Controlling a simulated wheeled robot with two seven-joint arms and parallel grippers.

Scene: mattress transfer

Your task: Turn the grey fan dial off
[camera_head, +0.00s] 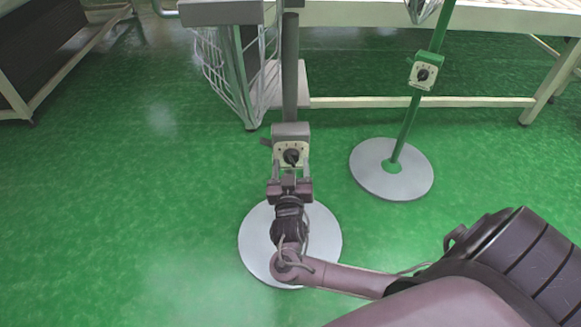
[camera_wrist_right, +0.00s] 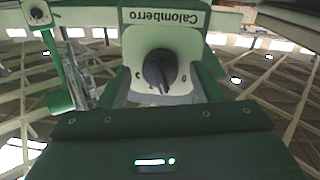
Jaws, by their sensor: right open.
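The grey fan has a dark grey pole (camera_head: 290,70) and a round grey base (camera_head: 258,232). Its control box carries a black dial (camera_head: 291,156) on a pale face. In the right wrist view, the dial (camera_wrist_right: 160,70) shows close up, with the box upside down and its knob tilted a little from vertical. My right gripper (camera_head: 291,172) is open in front of the box. Its two fingers (camera_wrist_right: 162,90) stand on either side of the dial, with gaps between. I cannot tell whether the fingertips touch the box. My left gripper is out of view.
A green fan stands to the right with its own dial (camera_head: 423,74), green pole (camera_head: 407,127) and round base (camera_head: 378,182). It also shows in the right wrist view (camera_wrist_right: 37,13). A pale bed frame (camera_head: 420,102) runs behind. Green floor (camera_head: 130,200) is clear at left.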

